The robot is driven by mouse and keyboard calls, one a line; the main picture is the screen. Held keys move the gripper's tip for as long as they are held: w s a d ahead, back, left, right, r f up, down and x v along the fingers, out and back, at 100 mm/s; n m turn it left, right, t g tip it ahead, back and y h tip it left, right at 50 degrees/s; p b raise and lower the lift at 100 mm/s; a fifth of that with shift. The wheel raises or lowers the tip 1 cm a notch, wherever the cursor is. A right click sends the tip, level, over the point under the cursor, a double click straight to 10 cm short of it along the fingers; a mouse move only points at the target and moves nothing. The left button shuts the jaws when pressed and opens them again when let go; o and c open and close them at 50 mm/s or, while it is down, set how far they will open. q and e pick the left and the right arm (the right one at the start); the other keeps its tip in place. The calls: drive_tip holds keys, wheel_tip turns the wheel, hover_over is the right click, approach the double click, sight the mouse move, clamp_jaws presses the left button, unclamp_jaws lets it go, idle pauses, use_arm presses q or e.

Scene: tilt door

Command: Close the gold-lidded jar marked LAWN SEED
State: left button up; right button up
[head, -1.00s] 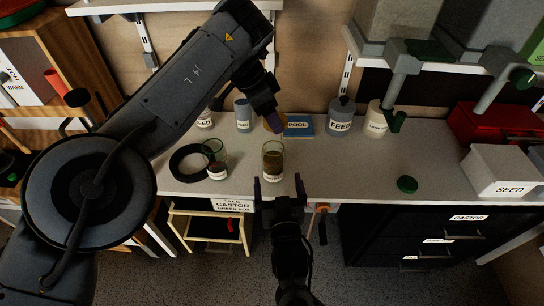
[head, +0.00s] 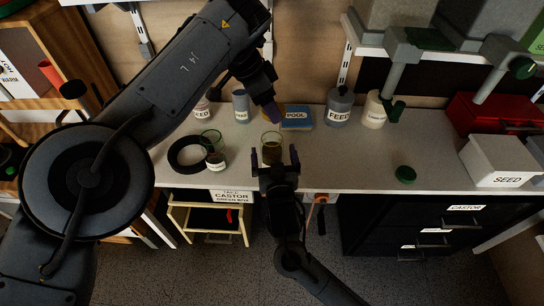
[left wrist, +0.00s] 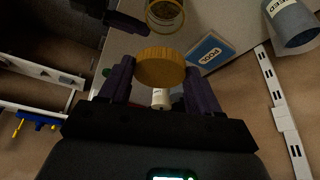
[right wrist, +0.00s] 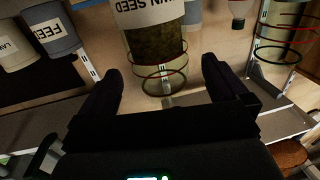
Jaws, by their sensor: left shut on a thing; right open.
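The jar marked LAWN SEED stands upright on the bench in the head view (head: 272,149), with its top uncovered. Its label reads clearly in the right wrist view (right wrist: 150,12), and its open mouth shows in the left wrist view (left wrist: 165,14). My left gripper (head: 274,109) is shut on the round gold lid (left wrist: 160,67), held above the bench behind the jar, apart from it. The gripper mostly hides the lid in the head view. My right gripper (head: 274,156) is open, its fingers on either side of the jar's near side, with visible gaps.
A small open jar (head: 214,152) and a black ring (head: 187,155) are left of the jar. A blue POOL box (head: 296,117) and a FEED canister (head: 339,108) stand behind. A green lid (head: 405,174) lies right; the bench between is clear.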

drive_tip(key=shift+w+a, duration=0.2)
drive_tip(key=shift+w, duration=1.2)
drive_tip(key=shift+w+a, duration=0.15)
drive_tip(key=shift+w, duration=1.2)
drive_tip(key=c, duration=1.5)
use_arm(q)
hover_over(271, 135)
drive_tip(key=shift+s+a+f, duration=0.1)
drive_tip(key=shift+a+f, duration=0.15)
drive_tip(key=shift+f, duration=1.05)
drive_tip(key=shift+a+f, duration=0.2)
drive_tip(key=shift+f, duration=1.05)
drive_tip(key=shift+f, duration=0.9)
drive_tip(key=shift+f, duration=0.6)
drive_tip(key=o, duration=0.6)
use_arm(e)
clamp_jaws()
use_arm(q)
drive_tip(key=o, duration=0.4)
drive_tip(key=shift+s+d, duration=0.1)
drive_tip(key=shift+s, duration=0.05)
